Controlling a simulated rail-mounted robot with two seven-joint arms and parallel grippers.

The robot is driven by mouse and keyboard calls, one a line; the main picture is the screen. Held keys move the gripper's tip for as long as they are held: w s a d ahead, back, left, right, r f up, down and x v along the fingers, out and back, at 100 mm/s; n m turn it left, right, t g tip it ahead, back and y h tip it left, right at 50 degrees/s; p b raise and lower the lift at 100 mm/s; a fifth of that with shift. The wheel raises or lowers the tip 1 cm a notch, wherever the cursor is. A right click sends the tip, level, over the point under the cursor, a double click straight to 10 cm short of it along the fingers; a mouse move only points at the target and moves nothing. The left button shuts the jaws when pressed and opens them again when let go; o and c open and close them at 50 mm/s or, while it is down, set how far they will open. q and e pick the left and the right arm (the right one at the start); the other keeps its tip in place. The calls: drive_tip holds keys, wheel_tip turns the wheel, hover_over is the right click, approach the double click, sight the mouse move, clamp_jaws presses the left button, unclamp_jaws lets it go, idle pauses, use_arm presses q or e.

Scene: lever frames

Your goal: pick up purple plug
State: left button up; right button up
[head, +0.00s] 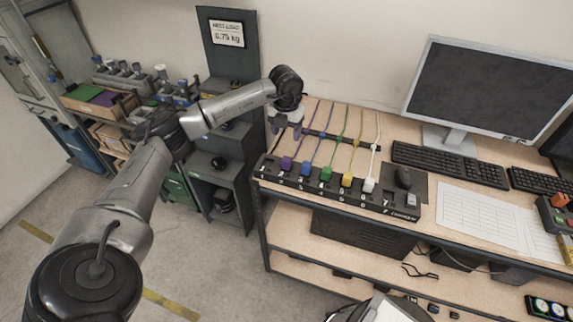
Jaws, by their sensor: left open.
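The purple plug (287,163) stands in the black numbered strip (262,171) along the front edge of the wooden table, at the left end of a row of coloured plugs. A purple cord runs back from it. My left gripper (285,131) is open and empty, pointing down over the table's left end. In the picture it is above the purple plug, behind it and apart from it. My right gripper is not in view.
Blue (305,169), green (325,174), yellow (347,180) and white (369,185) plugs stand close to the right, with cords behind. A dark cabinet (222,165) stands left.

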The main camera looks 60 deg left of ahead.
sight(287, 159)
use_arm(q)
drive_tip(key=shift+n, duration=0.3)
wheel_tip(287, 159, down, 14)
drive_tip(key=shift+r, duration=0.1)
idle(0.5)
drive_tip(key=c, duration=1)
drive_tip(key=shift+r, duration=0.1)
